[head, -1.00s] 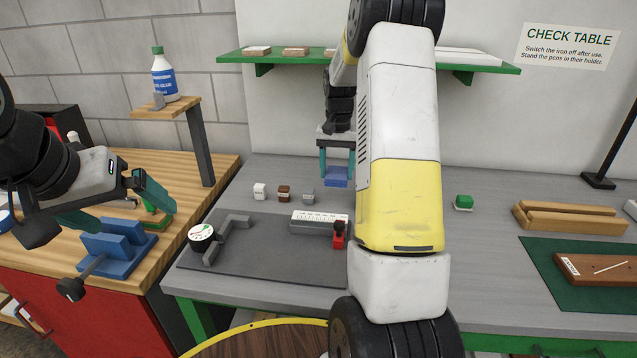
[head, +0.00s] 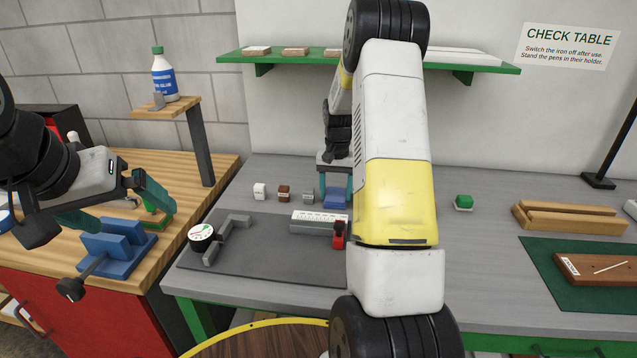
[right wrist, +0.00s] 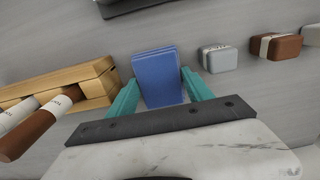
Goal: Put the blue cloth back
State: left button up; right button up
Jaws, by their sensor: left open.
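The blue cloth (head: 336,199) is a folded, flat pad at the back of the grey table, partly hidden by my right arm. It also shows in the right wrist view (right wrist: 158,78), between the teal fingers of my right gripper (right wrist: 160,82). The fingertips are at its two side edges and appear to grip it. It is low, close to the tabletop; I cannot tell whether it touches. My left gripper (head: 113,205) is open and empty above the wooden bench at the left.
White (head: 260,191), brown (head: 284,193) and grey (head: 308,197) small blocks stand left of the cloth. A dark mat (head: 265,262) with a gauge lies in front. A wooden rack (right wrist: 75,82) is close beside the cloth in the wrist view.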

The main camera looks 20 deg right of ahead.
aim_at(335, 195)
jog(key=o, duration=0.4)
jog(key=shift+o, duration=0.2)
notch_tip(335, 195, up, 12)
jog(key=s+a+r+n+t+y, duration=0.1)
jog(key=s+a+r+n+t, duration=0.15)
jog(key=s+a+r, duration=0.7)
jog(key=s+a+r+n+t, duration=0.1)
jog(key=s+a+t, duration=0.1)
jog(key=s, duration=0.7)
jog(key=s+a+r+n+t+y, duration=0.1)
jog(key=s+a, duration=0.3)
jog(key=s, duration=0.6)
jog(key=shift+r+n+t, duration=0.25)
jog(key=shift+n+t, duration=0.1)
jog(key=shift+n, duration=0.3)
